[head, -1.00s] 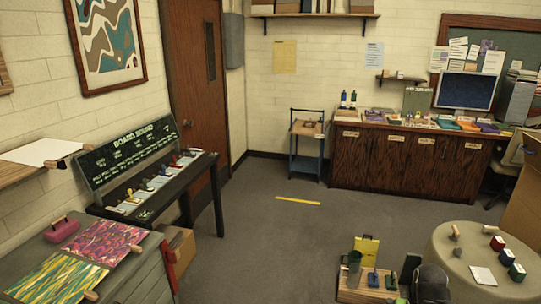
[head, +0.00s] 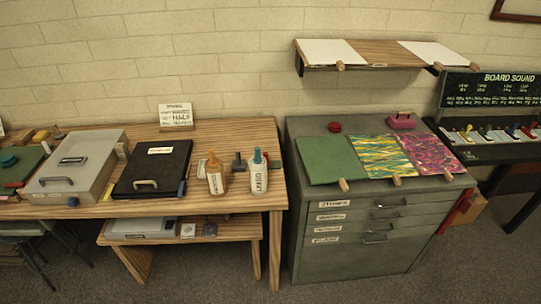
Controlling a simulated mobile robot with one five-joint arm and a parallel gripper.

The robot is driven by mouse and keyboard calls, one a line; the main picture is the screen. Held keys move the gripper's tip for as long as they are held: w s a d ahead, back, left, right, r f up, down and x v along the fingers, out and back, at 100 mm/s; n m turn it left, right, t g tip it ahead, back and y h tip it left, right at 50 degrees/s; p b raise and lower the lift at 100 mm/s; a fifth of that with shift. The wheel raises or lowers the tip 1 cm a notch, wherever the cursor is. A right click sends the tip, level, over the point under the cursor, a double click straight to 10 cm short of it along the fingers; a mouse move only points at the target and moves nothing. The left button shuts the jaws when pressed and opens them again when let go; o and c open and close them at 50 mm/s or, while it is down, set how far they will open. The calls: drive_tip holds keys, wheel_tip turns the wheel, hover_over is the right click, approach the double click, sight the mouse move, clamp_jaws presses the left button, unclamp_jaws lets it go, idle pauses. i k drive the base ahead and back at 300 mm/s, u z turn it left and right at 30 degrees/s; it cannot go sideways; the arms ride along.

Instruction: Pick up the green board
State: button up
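The green board (head: 333,159) lies flat on top of the grey drawer cabinet (head: 345,251), at its left side. It is plain green, with a small wooden peg-like handle (head: 343,184) at its front edge. A yellow-and-teal patterned board (head: 380,156) lies just right of it, and a pink-and-purple patterned board (head: 432,153) lies farther right. My gripper is not in view.
A dark red round thing (head: 335,127) and a pink-handled block (head: 402,120) sit behind the boards. A wooden table (head: 240,141) with bottles and trays stands left. A shelf (head: 375,53) with white sheets hangs above the cabinet. Carpet in front is clear.

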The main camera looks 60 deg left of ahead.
sight(330, 159)
drive_tip(key=z, duration=0.1)
drive_tip(key=k, duration=0.15)
drive_tip(key=u, duration=2.7)
drive_tip(key=i, duration=0.95)
drive_tip(key=u, duration=0.25)
drive_tip(key=k, duration=0.8)
drive_tip(key=z, duration=0.2)
drive_tip(key=i, duration=0.8)
